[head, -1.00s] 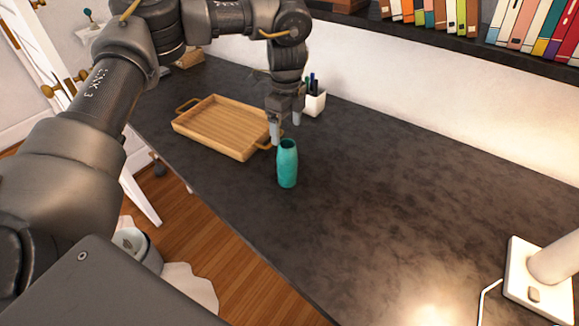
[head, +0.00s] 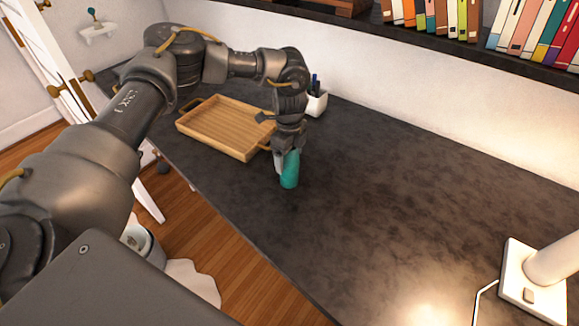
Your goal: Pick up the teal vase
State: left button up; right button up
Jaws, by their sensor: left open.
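The teal vase (head: 290,172) stands upright on the dark desk (head: 380,210), near the middle of the head view. My left gripper (head: 287,160) points down over the vase from above. It is open, with a finger at the vase's left side, and its fingers and wrist hide the top of the vase. I cannot tell whether the fingers touch it. My right gripper is not in view.
A wooden tray (head: 217,133) with handles lies just left of the vase. A white pen cup (head: 316,102) stands behind my gripper. A white lamp base (head: 533,284) is at the lower right. The desk between vase and lamp is clear.

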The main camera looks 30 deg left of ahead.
pick_arm(q)
jog(key=c, duration=1.5)
